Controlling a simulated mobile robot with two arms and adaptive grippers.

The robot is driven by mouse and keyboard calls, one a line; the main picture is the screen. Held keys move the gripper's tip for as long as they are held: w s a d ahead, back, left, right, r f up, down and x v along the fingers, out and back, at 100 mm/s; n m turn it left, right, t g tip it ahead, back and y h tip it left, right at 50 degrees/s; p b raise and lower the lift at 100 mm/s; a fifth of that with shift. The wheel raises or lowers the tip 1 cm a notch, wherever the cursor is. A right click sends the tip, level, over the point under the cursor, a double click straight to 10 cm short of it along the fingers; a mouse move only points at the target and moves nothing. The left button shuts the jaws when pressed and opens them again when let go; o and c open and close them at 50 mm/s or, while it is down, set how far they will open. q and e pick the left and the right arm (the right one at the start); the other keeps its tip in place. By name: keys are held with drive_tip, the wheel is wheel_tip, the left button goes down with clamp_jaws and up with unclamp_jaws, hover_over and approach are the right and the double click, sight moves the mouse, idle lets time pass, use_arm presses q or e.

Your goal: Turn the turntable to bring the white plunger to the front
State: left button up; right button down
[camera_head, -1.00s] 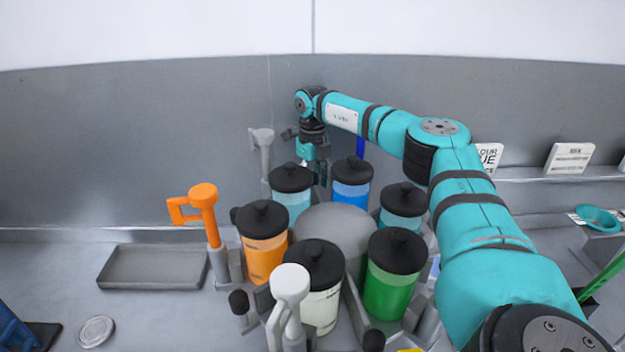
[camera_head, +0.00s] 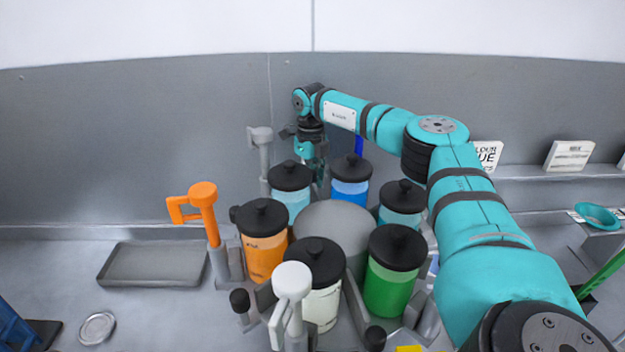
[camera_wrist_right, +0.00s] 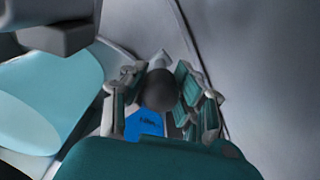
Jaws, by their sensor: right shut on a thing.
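The white plunger (camera_head: 292,285) stands upright at the front of the grey turntable (camera_head: 335,235), a little left of its middle, near a black-lidded jar of pale liquid (camera_head: 320,290). My right gripper (camera_head: 318,177) reaches over to the back of the turntable, behind the light-blue jar (camera_head: 290,190). In the right wrist view its fingers (camera_wrist_right: 160,105) are shut around a dark round knob (camera_wrist_right: 160,90). The jars partly hide the fingertips in the head view. My left gripper is not in view.
Other jars on the turntable are orange (camera_head: 264,245), green (camera_head: 390,275) and blue (camera_head: 351,185). An orange plunger (camera_head: 205,210) and a grey plunger (camera_head: 261,150) rise at its left side. A grey tray (camera_head: 150,282) lies left; the wall (camera_head: 130,150) is close behind.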

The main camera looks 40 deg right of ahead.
drive_tip(key=w+a+n, duration=0.2)
drive_tip(key=a+n, duration=0.2)
drive_tip(key=a, duration=0.3)
drive_tip(key=shift+w+a+p, duration=0.15)
drive_tip(key=shift+w+p, duration=0.25)
drive_tip(key=shift+r, duration=0.1)
drive_tip(key=c, duration=1)
unclamp_jaws()
drive_tip(key=shift+r, duration=0.1)
